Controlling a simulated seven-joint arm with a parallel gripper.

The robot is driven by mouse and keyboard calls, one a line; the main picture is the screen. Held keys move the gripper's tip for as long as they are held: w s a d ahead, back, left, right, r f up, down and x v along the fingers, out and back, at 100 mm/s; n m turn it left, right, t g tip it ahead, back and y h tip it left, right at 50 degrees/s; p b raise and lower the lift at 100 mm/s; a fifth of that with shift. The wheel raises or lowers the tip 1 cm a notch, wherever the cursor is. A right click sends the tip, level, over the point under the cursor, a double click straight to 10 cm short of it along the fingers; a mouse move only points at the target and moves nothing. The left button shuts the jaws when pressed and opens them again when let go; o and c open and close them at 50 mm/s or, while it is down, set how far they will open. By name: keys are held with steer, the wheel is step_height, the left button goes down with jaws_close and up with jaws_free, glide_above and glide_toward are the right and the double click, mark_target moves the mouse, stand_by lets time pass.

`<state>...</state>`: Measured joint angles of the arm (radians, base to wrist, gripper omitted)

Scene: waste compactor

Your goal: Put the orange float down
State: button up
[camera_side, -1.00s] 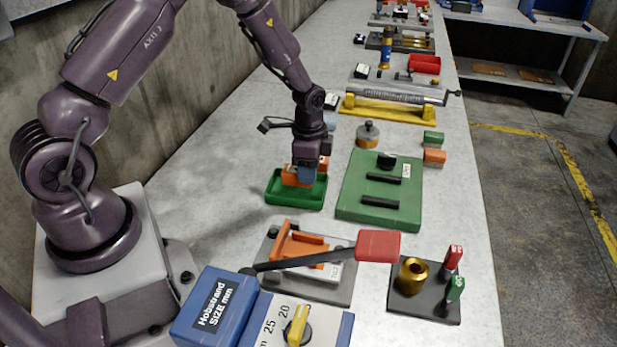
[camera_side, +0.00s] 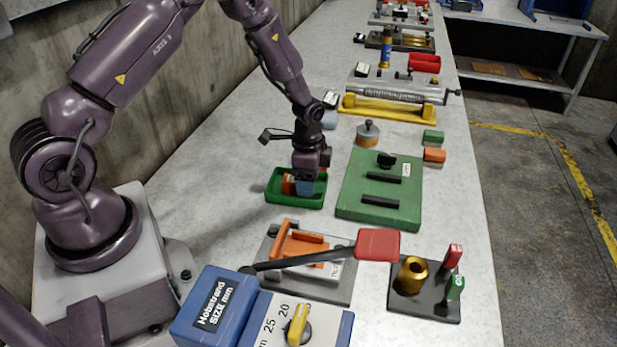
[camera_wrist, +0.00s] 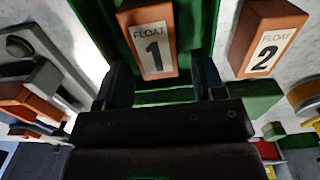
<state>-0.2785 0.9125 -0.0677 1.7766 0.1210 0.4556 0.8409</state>
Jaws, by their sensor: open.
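The orange float (camera_wrist: 152,42), labelled FLOAT 1, lies in the green tray (camera_wrist: 92,18) in the wrist view, its label facing my camera. In the side view a bit of orange float (camera_side: 288,185) shows inside the green tray (camera_side: 282,202), partly hidden by my gripper. My gripper (camera_side: 303,190) is low over the tray, pointing down. In the wrist view the dark fingers of my gripper (camera_wrist: 160,76) are spread, with the near end of the float in line with the gap between them. I cannot tell whether either finger touches it.
Another orange float (camera_wrist: 268,38), labelled FLOAT 2, lies right of the tray in the wrist view. A green plate with black bars (camera_side: 350,195) stands close right of the tray. An orange-framed fixture (camera_side: 342,290) and a red-handled lever (camera_side: 377,245) are in front.

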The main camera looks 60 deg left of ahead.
steer(key=s+d+r+n+t, duration=0.1)
steer(key=s+r, duration=0.1)
steer(key=r, duration=0.9)
steer(key=s+d+r+n, duration=0.1)
steer(key=d+r, duration=0.1)
steer(key=r, duration=0.9)
steer(key=s+d+r+n+t, duration=0.2)
steer(key=s+r, duration=0.3)
steer(key=s, duration=0.3)
steer(key=s+d+r+n+t, duration=0.2)
steer(key=s+d+r+n, duration=0.2)
steer(key=s, duration=0.5)
steer(key=shift+s+r+t, duration=0.2)
steer(key=shift+r+t, duration=0.1)
steer(key=shift+r, duration=0.5)
